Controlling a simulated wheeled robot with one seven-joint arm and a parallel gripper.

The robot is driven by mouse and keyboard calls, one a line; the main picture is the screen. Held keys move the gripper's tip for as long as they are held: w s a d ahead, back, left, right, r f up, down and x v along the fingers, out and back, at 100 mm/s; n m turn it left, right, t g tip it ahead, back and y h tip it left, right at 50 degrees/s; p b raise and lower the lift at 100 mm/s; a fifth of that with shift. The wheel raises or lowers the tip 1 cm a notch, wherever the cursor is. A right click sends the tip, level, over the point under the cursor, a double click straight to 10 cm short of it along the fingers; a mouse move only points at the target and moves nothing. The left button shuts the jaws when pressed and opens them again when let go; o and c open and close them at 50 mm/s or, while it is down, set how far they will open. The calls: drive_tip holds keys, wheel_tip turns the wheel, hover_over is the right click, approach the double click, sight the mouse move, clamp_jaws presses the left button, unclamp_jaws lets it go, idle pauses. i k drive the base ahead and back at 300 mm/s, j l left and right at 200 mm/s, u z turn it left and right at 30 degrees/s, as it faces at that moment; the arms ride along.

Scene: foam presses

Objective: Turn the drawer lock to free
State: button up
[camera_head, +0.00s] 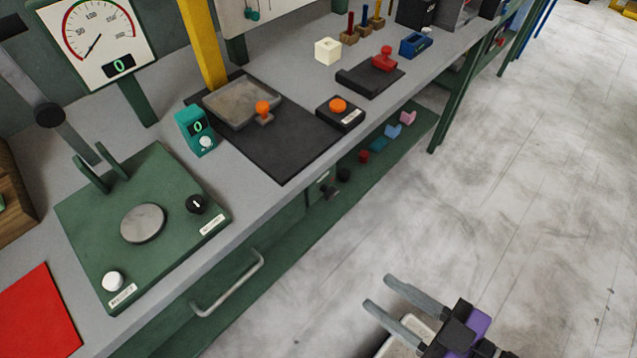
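The drawer front (285,235) is dark green, under the bench top, with a grey bar handle (228,287). To the right of the drawer front, a small dark knob (329,191) sticks out near a pale plate (320,180). It looks like the drawer lock, but its setting is too small to read. My gripper (379,292) is at the lower right, over the floor. Its two grey fingers are apart with nothing between them. It is well clear of the knob and the handle.
A green press base (75,215) with a black knob (196,204) stands on the grey bench. A black mat, a teal counter (196,130) and an orange button (338,105) are farther along. Small coloured items lie on the low shelf. The floor (500,180) at right is clear.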

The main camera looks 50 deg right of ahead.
sight(330, 193)
drive_tip(key=k+l+u, duration=0.55)
drive_tip(key=k, duration=0.2)
